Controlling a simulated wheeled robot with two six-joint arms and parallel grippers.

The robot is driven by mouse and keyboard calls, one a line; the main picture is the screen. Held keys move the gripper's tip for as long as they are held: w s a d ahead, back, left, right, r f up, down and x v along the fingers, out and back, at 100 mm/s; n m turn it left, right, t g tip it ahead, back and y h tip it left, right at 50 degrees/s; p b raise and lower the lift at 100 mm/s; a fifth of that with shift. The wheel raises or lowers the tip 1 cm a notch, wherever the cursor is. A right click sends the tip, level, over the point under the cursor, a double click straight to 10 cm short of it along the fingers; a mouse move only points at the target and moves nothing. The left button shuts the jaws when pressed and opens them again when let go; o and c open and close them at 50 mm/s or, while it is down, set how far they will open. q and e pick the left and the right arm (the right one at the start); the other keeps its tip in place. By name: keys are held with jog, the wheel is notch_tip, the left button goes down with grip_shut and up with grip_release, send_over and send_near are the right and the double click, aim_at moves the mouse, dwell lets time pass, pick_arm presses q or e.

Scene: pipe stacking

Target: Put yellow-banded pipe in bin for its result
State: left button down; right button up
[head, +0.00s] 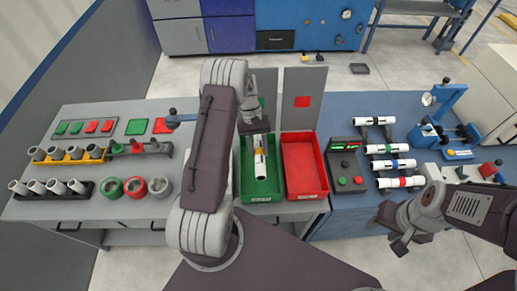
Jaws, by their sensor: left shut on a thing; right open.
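The yellow-banded pipe (260,166) is white with a yellow band and dark ends. It hangs roughly upright in the picture over the green bin (246,189). My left gripper (258,134) is shut on its upper end. I cannot tell whether the pipe touches the bin floor. The red bin (304,167) stands beside the green one and looks empty. A small box (347,164) with a display lit green stands right of the bins. My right gripper (393,229) is open and empty near the front edge at the right.
Several white pipes with coloured bands lie on a rack (389,148). A blue press-like fixture (445,115) stands beyond it. Grey pipe pieces (50,187) and coloured rings (134,186) stand on the left. Grey panels (304,98) rise behind the bins.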

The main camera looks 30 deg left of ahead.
aim_at(258, 159)
pick_arm(q)
jog(key=f, duration=0.1)
jog(key=f+b, duration=0.1)
jog(key=f, duration=0.1)
jog(key=f+b, duration=0.1)
jog(key=shift+s+f, duration=0.25)
jog(key=shift+s, duration=0.05)
jog(key=shift+w+f+b, duration=0.15)
jog(key=shift+f+b, duration=0.35)
jog(key=shift+f, duration=0.1)
jog(key=shift+r, duration=0.1)
jog(key=c, duration=0.9)
grip_release()
jog(key=shift+o, duration=0.2)
